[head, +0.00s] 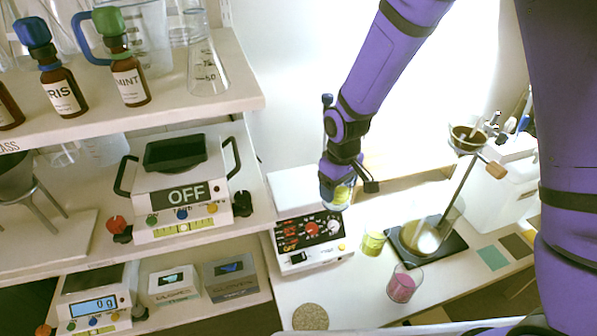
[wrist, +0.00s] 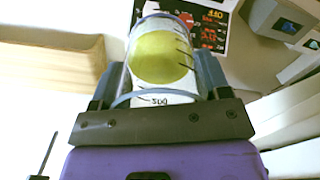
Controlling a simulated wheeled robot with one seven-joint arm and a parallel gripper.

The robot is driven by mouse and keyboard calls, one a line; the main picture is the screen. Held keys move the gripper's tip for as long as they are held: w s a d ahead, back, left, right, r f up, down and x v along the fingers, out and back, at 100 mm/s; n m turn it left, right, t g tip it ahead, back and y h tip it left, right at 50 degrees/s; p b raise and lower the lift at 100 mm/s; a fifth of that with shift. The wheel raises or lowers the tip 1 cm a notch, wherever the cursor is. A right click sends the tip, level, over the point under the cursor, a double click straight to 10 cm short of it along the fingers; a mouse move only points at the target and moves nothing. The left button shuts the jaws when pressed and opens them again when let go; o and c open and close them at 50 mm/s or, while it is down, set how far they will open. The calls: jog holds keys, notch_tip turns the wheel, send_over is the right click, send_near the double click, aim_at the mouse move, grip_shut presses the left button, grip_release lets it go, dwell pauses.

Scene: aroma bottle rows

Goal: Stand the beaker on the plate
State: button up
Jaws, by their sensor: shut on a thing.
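My gripper (head: 341,187) is shut on a clear glass beaker (head: 344,193) with yellow contents and holds it over the right part of the plate's device. The arm hides part of the plate's right side. I cannot tell the gap below the beaker. The panel also shows behind the beaker in the wrist view (wrist: 208,28).
A yellow beaker (head: 373,243) and a pink beaker (head: 404,284) stand right of the device. A flask (head: 428,238) stands on a dark stand base (head: 455,246) with a rod. Shelves with bottles and a scale (head: 185,190) are at left. A cork mat (head: 310,317) lies in front.

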jog(key=w+a, duration=0.3)
jog(key=w, duration=0.1)
jog(key=w+a+f, duration=0.1)
jog(key=w+a, duration=0.2)
jog(key=w, duration=0.1)
jog(key=w+a, duration=0.3)
jog(key=w, duration=0.1)
jog(key=shift+w+a+f, duration=0.15)
jog(key=shift+f, duration=1.85)
jog(key=shift+f, duration=0.15)
jog(key=o, duration=1)
jog(key=shift+o, duration=0.2)
notch_tip(320, 180, up, 12)
